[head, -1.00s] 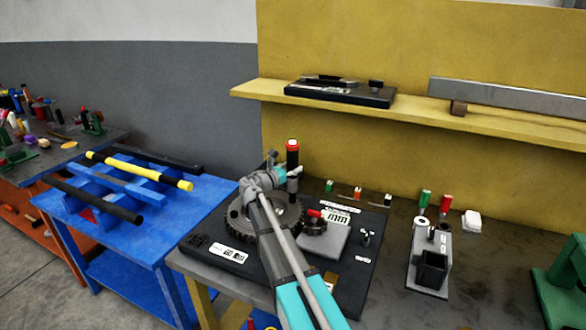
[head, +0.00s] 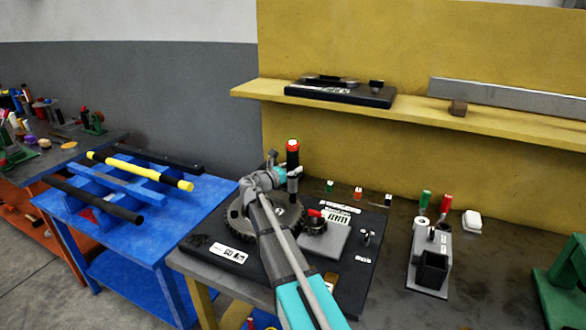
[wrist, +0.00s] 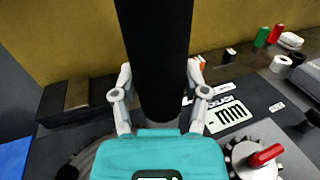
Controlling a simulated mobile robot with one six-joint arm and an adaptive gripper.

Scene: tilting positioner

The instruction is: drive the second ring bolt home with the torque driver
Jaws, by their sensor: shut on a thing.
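The torque driver (head: 292,158), a dark upright cylinder with a red and white top, stands over the large geared ring (head: 236,220) of the positioner. My gripper (head: 290,174) is shut on the driver from the near left side. In the wrist view, the driver (wrist: 156,45) fills the upper middle as a black shaft between the two grey fingers of my gripper (wrist: 160,85). The driver's lower tip and the ring bolts are hidden behind my gripper and arm, so I cannot tell whether the tip touches a bolt.
A small gear with a red handle (head: 315,213) sits right of the ring, on the dark base plate (head: 362,275). A grey holder (head: 416,272) with a black box stands further right. The yellow shelf (head: 415,105) overhangs the back. A blue table (head: 150,245) is at left.

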